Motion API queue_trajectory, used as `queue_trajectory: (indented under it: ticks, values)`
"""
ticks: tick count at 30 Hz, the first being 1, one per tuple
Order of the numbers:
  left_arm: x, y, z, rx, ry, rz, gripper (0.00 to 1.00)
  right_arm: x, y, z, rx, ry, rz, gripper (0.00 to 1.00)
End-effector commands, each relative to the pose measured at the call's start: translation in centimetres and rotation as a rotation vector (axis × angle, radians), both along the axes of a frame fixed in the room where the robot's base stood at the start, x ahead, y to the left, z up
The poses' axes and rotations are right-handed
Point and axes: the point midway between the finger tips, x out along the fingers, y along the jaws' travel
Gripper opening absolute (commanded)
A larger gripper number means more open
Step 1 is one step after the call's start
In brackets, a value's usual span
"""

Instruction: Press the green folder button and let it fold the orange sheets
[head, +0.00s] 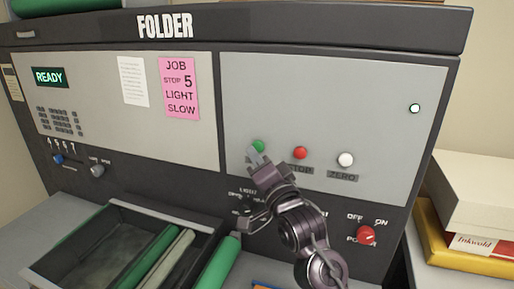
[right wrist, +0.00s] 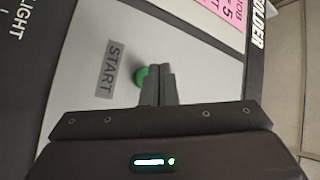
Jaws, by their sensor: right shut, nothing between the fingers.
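The green button (head: 258,146) sits on the grey panel of the machine lettered FOLDER (head: 165,27), left of the red button. My right gripper (head: 256,158) is shut and empty, its fingertips just below the green button and overlapping it. In the right wrist view, the green button (right wrist: 140,76) shows partly behind the closed fingers (right wrist: 160,72), beside the START label (right wrist: 111,70). I cannot tell whether the fingertips touch it. The display (head: 49,77) reads READY. I make out no orange sheets clearly; a small orange and blue edge (head: 270,285) shows at the bottom. My left gripper is not in view.
A red button (head: 300,153) and a white button (head: 346,159) sit close to the right. A red power knob (head: 366,235) is lower right. A tray (head: 62,262) with green rollers lies below left. Boxes (head: 480,200) stand at right.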

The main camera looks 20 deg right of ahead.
Motion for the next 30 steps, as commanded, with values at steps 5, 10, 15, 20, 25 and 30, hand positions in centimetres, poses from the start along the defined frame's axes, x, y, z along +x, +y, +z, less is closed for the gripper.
queue_trajectory:
  ticks: [5, 10, 15, 20, 25, 30]
  values:
    - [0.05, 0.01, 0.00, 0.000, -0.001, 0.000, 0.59, 0.00, 0.00, 0.00, 0.000, 0.000, 0.000, 0.00]
    - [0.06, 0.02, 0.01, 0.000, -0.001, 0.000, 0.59, 0.00, 0.00, 0.00, 0.000, 0.000, 0.000, 0.00]
    - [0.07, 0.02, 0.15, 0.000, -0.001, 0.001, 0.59, 0.13, -0.10, 0.07, 0.000, 0.000, 0.000, 0.00]
    - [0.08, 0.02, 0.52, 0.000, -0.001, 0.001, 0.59, 0.56, -0.38, 0.13, -0.001, 0.000, 0.000, 0.00]
    - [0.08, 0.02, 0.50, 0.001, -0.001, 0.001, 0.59, 0.70, -0.46, 0.00, 0.000, 0.000, 0.001, 0.00]
    - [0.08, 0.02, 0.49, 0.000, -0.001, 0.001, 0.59, 0.70, -0.47, 0.02, 0.000, 0.000, 0.000, 0.00]
